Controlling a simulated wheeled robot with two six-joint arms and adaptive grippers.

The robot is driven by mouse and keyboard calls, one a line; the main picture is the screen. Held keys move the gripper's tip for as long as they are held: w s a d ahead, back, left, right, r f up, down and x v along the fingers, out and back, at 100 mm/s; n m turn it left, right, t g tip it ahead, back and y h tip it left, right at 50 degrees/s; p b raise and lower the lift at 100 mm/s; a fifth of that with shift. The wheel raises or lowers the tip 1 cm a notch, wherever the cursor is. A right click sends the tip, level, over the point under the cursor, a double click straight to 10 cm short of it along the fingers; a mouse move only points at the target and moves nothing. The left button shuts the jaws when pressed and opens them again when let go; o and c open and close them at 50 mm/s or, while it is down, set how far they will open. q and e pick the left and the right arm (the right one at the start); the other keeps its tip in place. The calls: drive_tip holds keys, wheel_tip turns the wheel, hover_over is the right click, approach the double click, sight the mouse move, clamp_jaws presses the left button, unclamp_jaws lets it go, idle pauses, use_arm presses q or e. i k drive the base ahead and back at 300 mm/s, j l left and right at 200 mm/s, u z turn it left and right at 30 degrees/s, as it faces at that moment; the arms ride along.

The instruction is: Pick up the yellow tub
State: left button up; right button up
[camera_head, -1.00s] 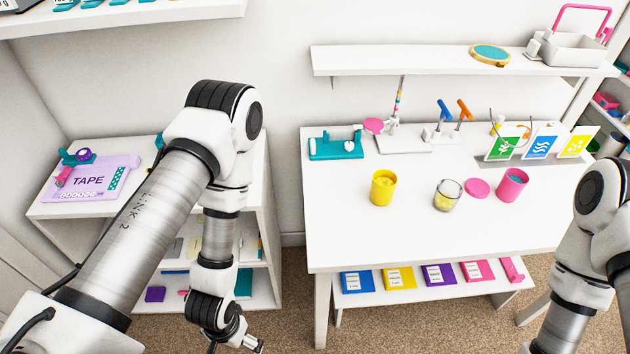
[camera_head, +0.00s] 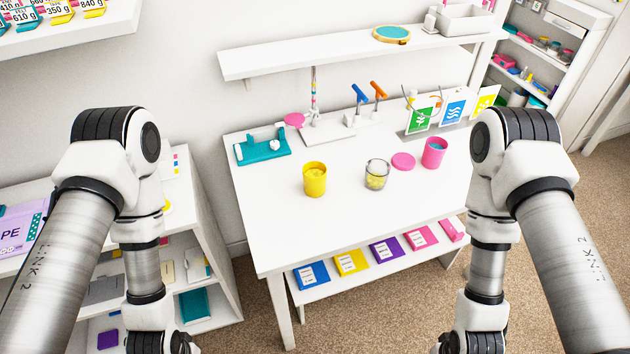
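The yellow tub (camera_head: 314,182) stands upright on the white table, left of the middle of the tabletop. It is a small open-topped cylinder. Nothing touches it. My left arm comes down at the left and my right arm at the right, both in front of the table. Both arms run out of the bottom edge of the picture, so the grippers and their fingertips are hidden from view. Neither arm is near the tub.
On the white table (camera_head: 350,222) stand a glass jar (camera_head: 376,174), a pink lid (camera_head: 403,161) and a pink tub (camera_head: 434,153) right of the yellow tub. A teal tool (camera_head: 263,147) lies behind left. A shelf (camera_head: 300,62) overhangs the table's back.

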sight(314, 172)
drive_tip(key=i+l+u, duration=0.1)
drive_tip(key=l, duration=0.85)
drive_tip(key=i+l+u, duration=0.1)
drive_tip(key=l, duration=0.85)
drive_tip(key=i+l, duration=0.15)
drive_tip(key=i, duration=0.35)
